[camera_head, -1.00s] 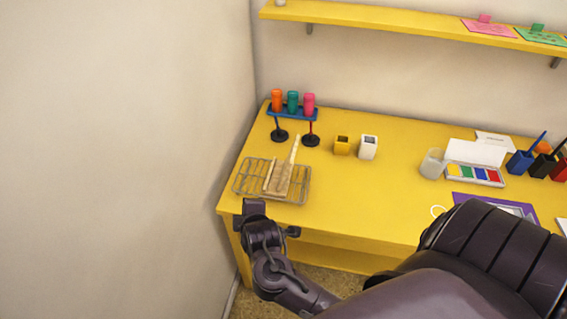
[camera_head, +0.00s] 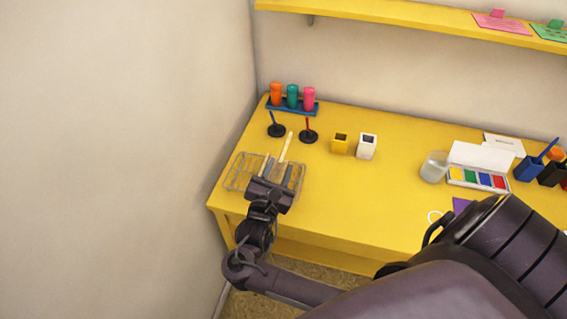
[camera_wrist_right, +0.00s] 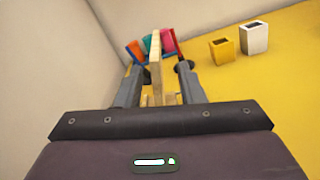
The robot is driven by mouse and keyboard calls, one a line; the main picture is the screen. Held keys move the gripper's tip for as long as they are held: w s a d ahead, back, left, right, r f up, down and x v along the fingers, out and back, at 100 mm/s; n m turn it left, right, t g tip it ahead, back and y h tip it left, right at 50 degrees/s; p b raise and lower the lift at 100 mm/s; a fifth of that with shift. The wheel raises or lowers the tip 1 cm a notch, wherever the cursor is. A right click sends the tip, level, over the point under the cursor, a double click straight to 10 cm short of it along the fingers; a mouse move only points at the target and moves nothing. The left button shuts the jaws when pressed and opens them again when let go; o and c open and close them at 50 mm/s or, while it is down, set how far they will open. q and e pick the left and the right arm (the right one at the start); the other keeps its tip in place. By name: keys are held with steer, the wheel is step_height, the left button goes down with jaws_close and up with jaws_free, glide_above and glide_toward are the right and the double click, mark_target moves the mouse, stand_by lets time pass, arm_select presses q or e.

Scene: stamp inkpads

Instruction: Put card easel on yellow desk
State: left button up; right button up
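The card easel (camera_head: 286,146) is a pale wooden stand with a tall upright slat, standing on a wire rack (camera_head: 236,177) at the left end of the yellow desk (camera_head: 390,205). My right gripper (camera_head: 281,168) is open over the rack, its fingers reaching to either side of the easel. In the right wrist view the easel's slat (camera_wrist_right: 155,60) rises between the two fingers (camera_wrist_right: 160,72), with gaps beside it. My left gripper is not in view.
Behind the rack are two round-based stamps (camera_head: 308,137) and a blue holder (camera_head: 291,107) with orange, teal and pink pieces. Yellow (camera_head: 340,144) and white (camera_head: 367,147) cups stand to the right. The desk's middle front is clear. A wall (camera_head: 120,160) stands close on the left.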

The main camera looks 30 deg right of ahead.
mark_target(283, 154)
steer(key=x, duration=0.6)
steer(key=shift+a+r+p, duration=0.1)
steer(key=shift+p, duration=0.3)
steer(key=shift+a, duration=0.2)
steer(key=shift+c, duration=0.3)
jaws_close()
